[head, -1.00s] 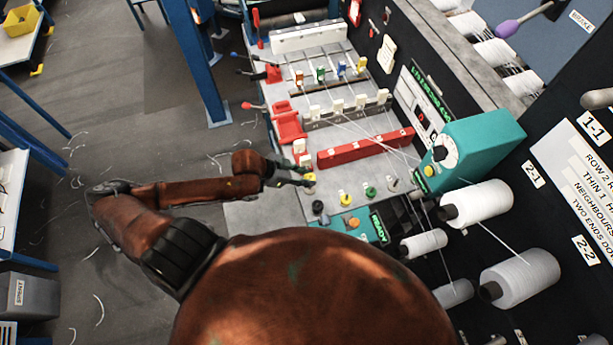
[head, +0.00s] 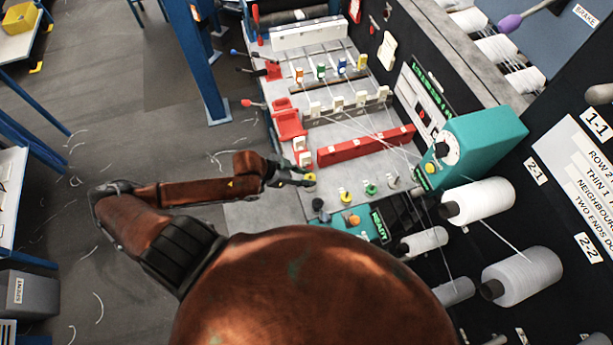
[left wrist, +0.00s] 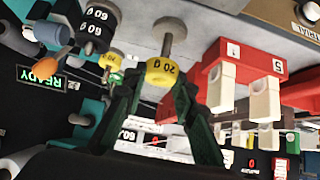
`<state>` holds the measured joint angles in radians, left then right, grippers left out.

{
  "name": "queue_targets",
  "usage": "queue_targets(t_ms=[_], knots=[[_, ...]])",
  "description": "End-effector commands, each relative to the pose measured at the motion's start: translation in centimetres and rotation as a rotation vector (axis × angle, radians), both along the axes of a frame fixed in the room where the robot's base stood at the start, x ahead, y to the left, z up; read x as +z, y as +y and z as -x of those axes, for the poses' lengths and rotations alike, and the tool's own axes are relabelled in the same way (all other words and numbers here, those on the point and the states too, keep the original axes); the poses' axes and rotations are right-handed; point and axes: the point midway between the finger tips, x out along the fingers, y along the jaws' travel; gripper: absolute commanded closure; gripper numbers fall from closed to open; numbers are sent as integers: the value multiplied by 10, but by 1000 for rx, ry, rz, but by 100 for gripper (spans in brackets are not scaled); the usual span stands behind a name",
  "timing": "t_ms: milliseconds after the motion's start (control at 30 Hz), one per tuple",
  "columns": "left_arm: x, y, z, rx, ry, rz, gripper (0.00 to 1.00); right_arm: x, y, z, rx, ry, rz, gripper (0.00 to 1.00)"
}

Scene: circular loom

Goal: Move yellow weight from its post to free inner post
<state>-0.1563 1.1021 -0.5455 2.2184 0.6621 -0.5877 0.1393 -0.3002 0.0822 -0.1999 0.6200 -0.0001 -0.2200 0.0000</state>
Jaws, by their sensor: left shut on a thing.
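A yellow weight (left wrist: 162,73) marked 20 g is between the dark green fingertips of my left gripper (left wrist: 155,90), which is shut on it. In the left wrist view the labels are upside down. A bare length of metal stem shows between the weight and a round pale base (left wrist: 170,26). In the head view my left gripper (head: 304,181) reaches in from the left to this yellow weight (head: 310,178). Another yellow weight (head: 346,197), a green weight (head: 371,189) and a grey post (head: 393,183) stand to its right. My right gripper is not in view.
Dark 60 g weights (left wrist: 98,25) are close to the gripper in the wrist view. A long red bar (head: 365,147) and red-and-white levers (head: 302,150) stand beyond the gripper. A teal box (head: 472,148) and white spools (head: 477,202) are at the right, with threads crossing between.

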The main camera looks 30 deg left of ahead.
Motion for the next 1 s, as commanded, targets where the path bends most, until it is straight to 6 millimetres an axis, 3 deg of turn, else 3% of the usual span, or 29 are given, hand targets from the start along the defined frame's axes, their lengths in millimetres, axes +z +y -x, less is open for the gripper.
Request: queue_targets(t_ms=[300, 700, 733, 1000], knots=[[-1, 0, 0, 0, 0, 0, 100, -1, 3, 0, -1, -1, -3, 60], [-19, 0, 0, 1, 0, 1, 100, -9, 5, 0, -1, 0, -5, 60], [-19, 0, 0, 0, 0, 0, 74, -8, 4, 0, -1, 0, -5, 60], [-18, 0, 0, 0, 0, 0, 55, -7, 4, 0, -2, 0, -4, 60]])
